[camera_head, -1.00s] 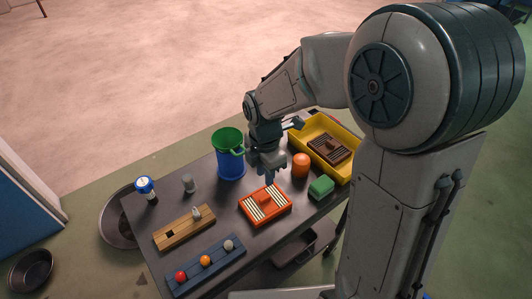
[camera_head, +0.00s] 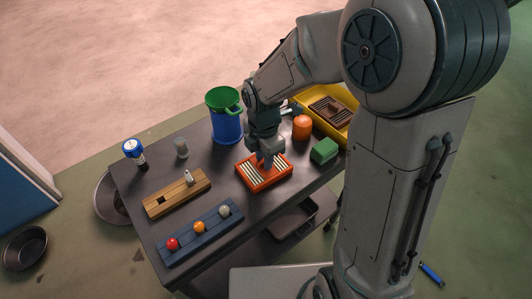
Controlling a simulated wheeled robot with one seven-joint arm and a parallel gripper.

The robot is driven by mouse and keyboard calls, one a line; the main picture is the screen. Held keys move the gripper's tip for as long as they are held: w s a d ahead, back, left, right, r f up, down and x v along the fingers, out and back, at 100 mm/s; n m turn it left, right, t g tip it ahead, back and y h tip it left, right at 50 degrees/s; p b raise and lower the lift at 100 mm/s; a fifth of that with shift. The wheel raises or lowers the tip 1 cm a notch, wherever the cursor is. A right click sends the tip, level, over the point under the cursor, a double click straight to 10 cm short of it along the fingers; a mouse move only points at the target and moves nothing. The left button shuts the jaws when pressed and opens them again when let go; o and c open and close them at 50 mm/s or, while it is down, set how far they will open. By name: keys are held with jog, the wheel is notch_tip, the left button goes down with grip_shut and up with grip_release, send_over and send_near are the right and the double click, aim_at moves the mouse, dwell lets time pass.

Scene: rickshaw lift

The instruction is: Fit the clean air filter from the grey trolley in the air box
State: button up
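The clean air filter (camera_head: 250,175), an orange frame with pale pleats, lies flat on the dark grey trolley (camera_head: 215,160). My gripper (camera_head: 265,160) points down at the middle of the filter, where its raised orange handle is now mostly hidden. The fingers are at the handle, but they are too small and covered to show whether they grip it. A brown, dirty-looking filter (camera_head: 329,110) lies in a yellow tray (camera_head: 347,138) at the trolley's right end. I cannot make out an air box in view.
A blue can with a green top (camera_head: 226,120) stands close left of my gripper. An orange canister (camera_head: 302,127) and a green block (camera_head: 324,151) stand to its right. A wooden block (camera_head: 172,195) and a blue rack with coloured balls (camera_head: 205,235) lie at the left.

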grip_shut()
jog(key=shift+s+r+p, duration=0.1)
jog(key=shift+r+p, duration=3.2)
jog(key=shift+r, duration=0.2)
